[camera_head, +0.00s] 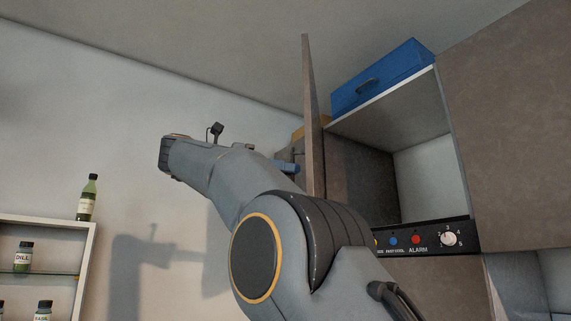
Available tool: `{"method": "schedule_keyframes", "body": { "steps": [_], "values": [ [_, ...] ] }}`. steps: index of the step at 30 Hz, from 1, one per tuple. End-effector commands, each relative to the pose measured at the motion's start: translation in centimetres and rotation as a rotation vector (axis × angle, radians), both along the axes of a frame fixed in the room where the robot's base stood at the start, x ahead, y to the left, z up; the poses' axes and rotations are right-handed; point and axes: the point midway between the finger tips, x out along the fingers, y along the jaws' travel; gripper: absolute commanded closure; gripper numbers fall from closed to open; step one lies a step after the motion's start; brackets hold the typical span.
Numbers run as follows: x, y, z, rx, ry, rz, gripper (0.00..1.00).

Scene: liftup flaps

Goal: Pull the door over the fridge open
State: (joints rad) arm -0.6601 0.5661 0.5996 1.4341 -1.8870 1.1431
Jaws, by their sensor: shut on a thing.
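The door (311,125) over the fridge stands swung open and shows almost edge-on, as a tall thin brown panel. The cabinet (418,115) behind it is open, with a dark inner side and a pale back, and it looks empty. My gripper (289,164) is beside the left face of the door, mostly hidden behind my arm. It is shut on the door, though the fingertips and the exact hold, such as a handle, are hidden.
A blue box (382,78) stands on top of the cabinet. A control panel (425,238) with a knob and colored buttons runs below the opening. At left, a shelf (45,224) holds small bottles, with a green bottle (88,198) on top. Wall space left of the door is clear.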

Motion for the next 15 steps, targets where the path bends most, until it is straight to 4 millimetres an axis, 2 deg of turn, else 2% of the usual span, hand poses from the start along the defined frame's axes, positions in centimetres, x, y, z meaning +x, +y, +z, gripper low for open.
{"method": "schedule_keyframes", "body": {
  "steps": [2, 3, 6, 15],
  "values": [
    [0.8, -0.1, -0.4, -0.006, 0.006, 0.009, 1.00],
    [0.9, -0.1, -0.4, -0.006, 0.006, 0.009, 0.86],
    [0.7, 0.0, -0.3, -0.006, 0.006, 0.010, 0.72],
    [-0.3, 0.4, 0.2, -0.004, 0.000, 0.015, 0.72]
  ]
}}
